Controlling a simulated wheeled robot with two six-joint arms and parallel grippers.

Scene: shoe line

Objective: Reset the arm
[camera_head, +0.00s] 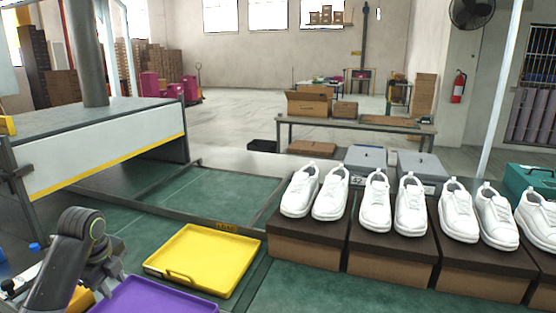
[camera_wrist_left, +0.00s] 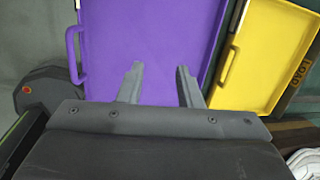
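The fingers appear above the tray; the height gap is hard to judge. My right gripper is not in view.
An empty yellow tray (camera_head: 205,258) lies beside the purple one on the green surface (camera_head: 205,193). White shoes (camera_head: 375,203) stand in pairs on brown boxes (camera_head: 390,255) at the right. A grey machine (camera_head: 95,155) stands at the left. Grey boxes (camera_head: 420,166) are behind the shoes.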

